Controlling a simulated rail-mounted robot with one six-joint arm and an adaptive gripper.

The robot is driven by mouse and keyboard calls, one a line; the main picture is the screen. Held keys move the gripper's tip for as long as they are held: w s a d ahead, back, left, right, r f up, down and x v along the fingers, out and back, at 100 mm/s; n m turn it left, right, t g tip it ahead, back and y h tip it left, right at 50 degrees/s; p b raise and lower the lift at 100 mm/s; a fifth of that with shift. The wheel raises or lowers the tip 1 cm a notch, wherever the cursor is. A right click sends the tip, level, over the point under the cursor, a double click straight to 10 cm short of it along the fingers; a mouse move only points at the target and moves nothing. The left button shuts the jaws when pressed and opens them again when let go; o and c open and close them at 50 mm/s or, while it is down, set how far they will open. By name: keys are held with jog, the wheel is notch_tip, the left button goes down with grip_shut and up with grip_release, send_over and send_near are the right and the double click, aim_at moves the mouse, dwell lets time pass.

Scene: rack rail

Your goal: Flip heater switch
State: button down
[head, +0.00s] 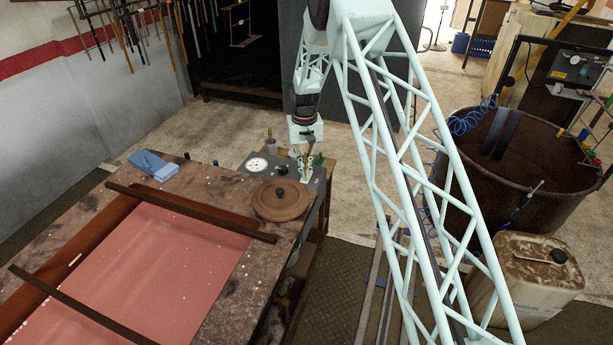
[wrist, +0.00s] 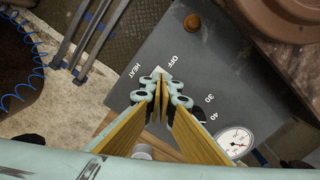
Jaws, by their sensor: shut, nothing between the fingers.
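The grey control panel (head: 313,183) sits at the far right corner of the workbench. In the wrist view the panel (wrist: 215,65) carries the labels OFF and HEAT, and 30 and 40 farther along. My gripper (wrist: 161,88) is shut and empty, with its fingertips over the panel beside OFF and HEAT. A small pale piece (wrist: 165,73) shows just past the fingertips. It may be part of the heater switch; its position and any contact are unclear. In the head view my gripper (head: 306,174) points down at the panel.
A white dial gauge (wrist: 235,140) and a brown knob (wrist: 192,22) are on the panel. A round brown lid (head: 283,200) lies close by on the bench. Blue folded cloth (head: 153,165) lies farther left. A large round tub (head: 480,190) stands at the right.

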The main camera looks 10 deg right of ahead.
jog(key=shift+r+p, duration=0.65)
jog(key=shift+r, duration=1.95)
jog(key=shift+r, duration=0.1)
jog(key=s+r+t+b, duration=0.1)
jog(key=s+r, duration=0.4)
jog(key=r, duration=0.5)
jog(key=s+r+b, duration=0.1)
jog(key=s+r, duration=0.4)
jog(key=r, duration=0.5)
jog(key=s+r+t+b, duration=0.1)
jog(key=s+r+b, duration=0.1)
jog(key=s+r, duration=1.25)
jog(key=s+r+t+b, duration=0.1)
jog(key=s+r, duration=0.1)
jog(key=s, duration=0.9)
jog(key=s+r+b, duration=0.1)
jog(key=s+r, duration=0.2)
jog(key=s, duration=0.7)
jog(key=s+f+t+b, duration=0.1)
jog(key=s+f, duration=0.3)
jog(key=s, duration=1.5)
jog(key=shift+s+n+b, duration=0.2)
jog(key=shift+n+b, duration=0.1)
jog(key=shift+b, duration=0.45)
